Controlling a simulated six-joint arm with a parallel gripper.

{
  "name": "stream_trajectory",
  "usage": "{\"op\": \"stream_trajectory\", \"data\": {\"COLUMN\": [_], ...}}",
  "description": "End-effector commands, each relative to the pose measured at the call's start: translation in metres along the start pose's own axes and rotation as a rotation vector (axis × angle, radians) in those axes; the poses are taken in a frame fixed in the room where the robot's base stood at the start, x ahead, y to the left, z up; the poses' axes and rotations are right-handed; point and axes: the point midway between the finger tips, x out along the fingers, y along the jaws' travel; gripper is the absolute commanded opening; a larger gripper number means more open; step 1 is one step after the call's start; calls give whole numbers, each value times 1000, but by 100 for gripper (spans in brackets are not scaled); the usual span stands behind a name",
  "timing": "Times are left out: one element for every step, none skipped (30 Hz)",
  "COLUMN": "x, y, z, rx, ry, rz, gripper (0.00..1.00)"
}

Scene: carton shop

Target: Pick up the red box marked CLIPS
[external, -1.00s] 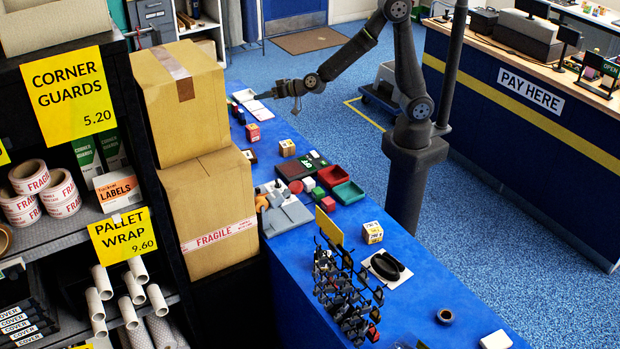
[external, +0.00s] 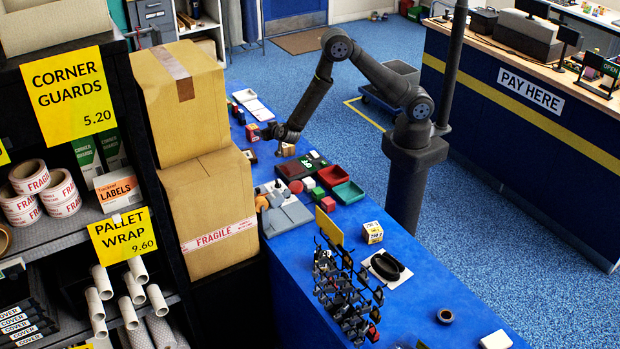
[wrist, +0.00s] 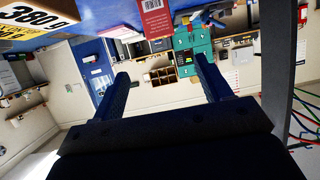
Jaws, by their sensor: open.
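A small red box (external: 252,132) stands on the blue counter toward its far end. A red box with a white barcode label (wrist: 155,20) shows at the top of the wrist view, ahead of the gap between my fingers. I cannot read CLIPS on either. My gripper (external: 268,131) is just right of the small red box in the external view, low over the counter. In the wrist view my gripper (wrist: 161,70) has its fingers wide apart, with nothing held between them.
A yellow box with large black print (wrist: 32,32) shows at the wrist view's upper left. Red and green trays (external: 348,192) lie nearer. Tall cartons (external: 208,215) stand along the counter's left side.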

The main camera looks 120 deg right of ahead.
Motion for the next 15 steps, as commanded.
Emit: {"op": "stream_trajectory", "data": {"x": [13, 20, 29, 35, 42, 51, 57, 62, 70, 74, 79, 84, 86, 89, 91], "y": [1, 1, 1, 1, 1, 1, 0, 0, 1, 0, 0, 0, 0, 0, -1], "z": [0, 0, 0, 0, 0, 0, 1, 0, 0, 0, 0, 0, 0, 0, 0], "rx": [1, 1, 1, 1, 1, 1, 0, 1, 1, 1, 1, 1, 1, 1, 1], "ry": [-1, -1, -1, -1, -1, -1, -1, -1, -1, -1, -1, -1, -1, -1, -1], "rz": [4, 3, 3, 3, 3, 2, 1, 1, 2, 1, 0, -1, -1, -1, -2], "gripper": [71, 71, 71, 71, 71, 71, 71, 71, 71, 71, 71, 71, 71, 71, 71]}}
